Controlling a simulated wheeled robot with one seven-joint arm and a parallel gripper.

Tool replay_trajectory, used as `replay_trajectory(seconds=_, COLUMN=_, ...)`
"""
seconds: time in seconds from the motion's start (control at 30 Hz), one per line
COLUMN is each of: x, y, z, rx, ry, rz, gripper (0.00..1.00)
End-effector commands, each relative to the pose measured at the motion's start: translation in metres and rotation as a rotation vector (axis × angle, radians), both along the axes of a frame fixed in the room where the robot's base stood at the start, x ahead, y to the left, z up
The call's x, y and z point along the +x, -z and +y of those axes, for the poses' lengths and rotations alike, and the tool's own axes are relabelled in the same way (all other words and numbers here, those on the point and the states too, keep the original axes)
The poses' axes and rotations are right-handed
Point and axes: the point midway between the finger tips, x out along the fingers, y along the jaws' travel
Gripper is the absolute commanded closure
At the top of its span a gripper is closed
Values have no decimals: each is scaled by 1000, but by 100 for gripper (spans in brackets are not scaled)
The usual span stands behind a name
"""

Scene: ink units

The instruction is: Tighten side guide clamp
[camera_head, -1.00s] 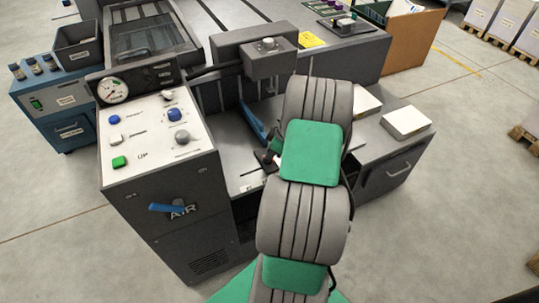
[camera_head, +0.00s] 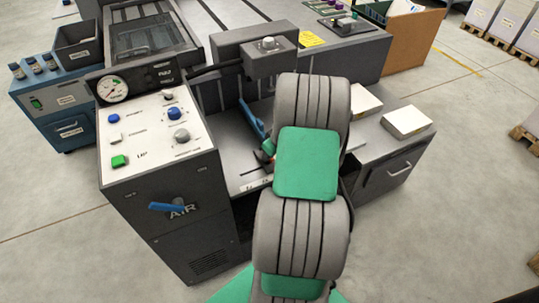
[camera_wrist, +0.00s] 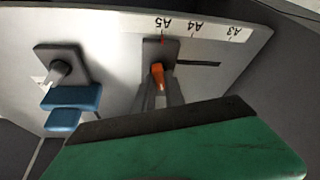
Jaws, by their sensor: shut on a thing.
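The side guide clamp shows as a small orange lever (camera_wrist: 157,74) on a dark sliding block (camera_wrist: 160,50) in the wrist view. The block sits in a slot by the A5 mark on the scale. My gripper (camera_wrist: 157,92) is shut on the orange lever, its grey fingers on either side. To the left is a second dark block with a round post (camera_wrist: 60,72) and blue pieces (camera_wrist: 72,97) beside it. In the head view, my arm hides most of the gripper and clamp; a blue guide bar (camera_head: 251,119) shows to their left.
A control panel (camera_head: 145,130) with a gauge, knobs and an AIR lever (camera_head: 168,207) stands left of my arm. A grey box (camera_head: 268,57) overhangs behind. White paper stacks (camera_head: 407,122) lie on the right cabinet.

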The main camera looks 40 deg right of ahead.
Motion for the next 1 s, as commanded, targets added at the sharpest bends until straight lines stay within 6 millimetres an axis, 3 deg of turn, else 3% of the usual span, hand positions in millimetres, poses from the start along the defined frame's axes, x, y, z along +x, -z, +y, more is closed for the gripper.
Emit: replay_trajectory(seconds=1.0, x=3, y=1, z=6, rx=-1, ry=927, rz=-1, gripper=100)
